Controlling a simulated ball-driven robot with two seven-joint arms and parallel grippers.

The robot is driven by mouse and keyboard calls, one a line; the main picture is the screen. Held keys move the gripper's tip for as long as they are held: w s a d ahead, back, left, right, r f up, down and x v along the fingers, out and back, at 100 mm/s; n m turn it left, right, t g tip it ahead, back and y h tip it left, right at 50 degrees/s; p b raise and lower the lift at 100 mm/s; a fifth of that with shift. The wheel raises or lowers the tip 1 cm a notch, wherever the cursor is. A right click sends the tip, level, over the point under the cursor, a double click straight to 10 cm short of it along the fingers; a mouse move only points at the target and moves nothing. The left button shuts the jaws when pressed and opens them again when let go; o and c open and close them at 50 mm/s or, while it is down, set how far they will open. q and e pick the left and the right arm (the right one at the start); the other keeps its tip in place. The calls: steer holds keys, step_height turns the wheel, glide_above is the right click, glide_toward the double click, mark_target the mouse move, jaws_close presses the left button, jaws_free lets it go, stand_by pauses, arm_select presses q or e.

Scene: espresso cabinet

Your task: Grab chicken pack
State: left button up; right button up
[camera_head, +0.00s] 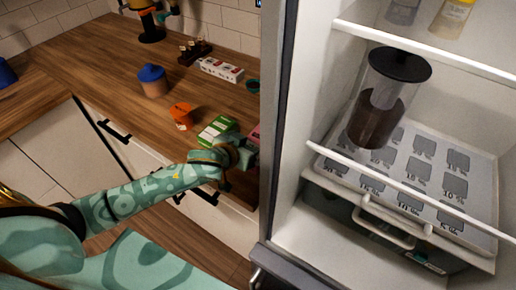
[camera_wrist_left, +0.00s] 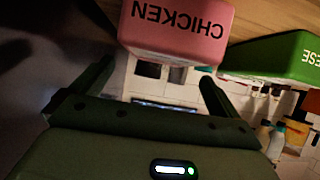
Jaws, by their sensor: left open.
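The pink chicken pack (camera_wrist_left: 176,32) fills the upper middle of the left wrist view, its CHICKEN label upside down. In the head view only a pink sliver of the chicken pack (camera_head: 255,134) shows beside the fridge edge; the rest is hidden. My left gripper (camera_head: 243,156) is at the counter's front edge, close to the pack. In the left wrist view my left gripper (camera_wrist_left: 156,78) is open, with the pack just beyond its fingertips. I cannot tell if they touch. My right gripper is not in view.
A green pack (camera_head: 217,129) stands left of the chicken pack, also in the left wrist view (camera_wrist_left: 280,56). An orange container (camera_head: 181,114) and a blue-lidded jar (camera_head: 152,80) are farther left. The fridge (camera_head: 280,130) stands close on the right, with a pitcher (camera_head: 385,95) inside.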

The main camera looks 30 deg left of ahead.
mark_target(258, 142)
arm_select(q)
steer(key=x, duration=0.2)
steer(key=b+x, duration=0.1)
steer(key=x, duration=0.2)
steer(key=shift+s+f, duration=0.25)
steer(key=shift+f, duration=0.05)
steer(key=shift+s+r, duration=0.1)
steer(key=shift+c, duration=1.2)
steer(key=c, duration=1)
steer(key=shift+c, duration=0.2)
steer(key=shift+r, duration=0.1)
